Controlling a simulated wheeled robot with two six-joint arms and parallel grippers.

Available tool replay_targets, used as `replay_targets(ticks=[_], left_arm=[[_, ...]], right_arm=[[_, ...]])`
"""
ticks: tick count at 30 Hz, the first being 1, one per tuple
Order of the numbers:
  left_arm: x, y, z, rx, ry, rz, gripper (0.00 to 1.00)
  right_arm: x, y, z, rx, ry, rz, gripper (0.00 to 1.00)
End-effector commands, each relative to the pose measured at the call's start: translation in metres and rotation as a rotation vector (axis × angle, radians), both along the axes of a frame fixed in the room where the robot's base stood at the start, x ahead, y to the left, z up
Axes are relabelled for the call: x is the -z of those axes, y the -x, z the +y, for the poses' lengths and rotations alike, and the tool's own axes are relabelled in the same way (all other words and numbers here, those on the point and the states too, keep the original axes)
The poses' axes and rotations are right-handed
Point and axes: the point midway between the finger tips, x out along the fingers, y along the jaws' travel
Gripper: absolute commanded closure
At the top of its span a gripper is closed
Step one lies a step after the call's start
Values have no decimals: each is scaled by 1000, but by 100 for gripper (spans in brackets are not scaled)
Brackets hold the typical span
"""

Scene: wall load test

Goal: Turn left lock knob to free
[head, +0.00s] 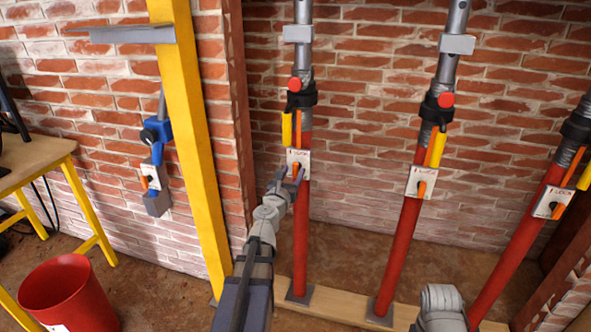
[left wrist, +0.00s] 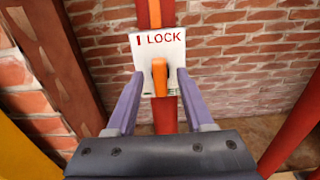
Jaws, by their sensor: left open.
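The left lock knob (left wrist: 159,77) is an orange handle on a white plate (left wrist: 145,50) marked LOCK, on the leftmost red post. In the left wrist view it stands upright, in line with the post. In the head view the plate (head: 303,155) shows, with the knob partly hidden by my gripper. My left gripper (head: 287,180) is open in front of the plate. In the left wrist view its two fingers (left wrist: 159,88) lie on either side of the knob, with gaps visible. My right gripper is not seen; only a grey part of my arm shows at lower right.
Two more red posts with LOCK plates, the middle one (head: 421,182) and the right one (head: 551,203), stand to the right. A yellow post (head: 195,150) and a brick edge stand left. A red bucket (head: 68,295) and a table (head: 30,165) are at far left.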

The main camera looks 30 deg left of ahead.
Motion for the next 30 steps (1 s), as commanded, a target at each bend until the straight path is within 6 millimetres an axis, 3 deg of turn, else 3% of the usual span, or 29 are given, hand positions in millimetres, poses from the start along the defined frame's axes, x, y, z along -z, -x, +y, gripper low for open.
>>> replay_targets(ticks=[1, 5, 14, 27, 30], left_arm=[[0, -12, 4, 0, 0, 0, 48], [0, -25, 7, -1, -1, 0, 48], [0, -27, 7, -1, -1, 0, 48], [0, -27, 6, 0, -1, 0, 97], [0, -27, 6, 0, -1, 0, 100]], right_arm=[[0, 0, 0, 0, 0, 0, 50], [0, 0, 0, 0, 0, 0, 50], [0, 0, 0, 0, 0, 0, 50], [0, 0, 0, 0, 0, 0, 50], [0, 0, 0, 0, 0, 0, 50]])
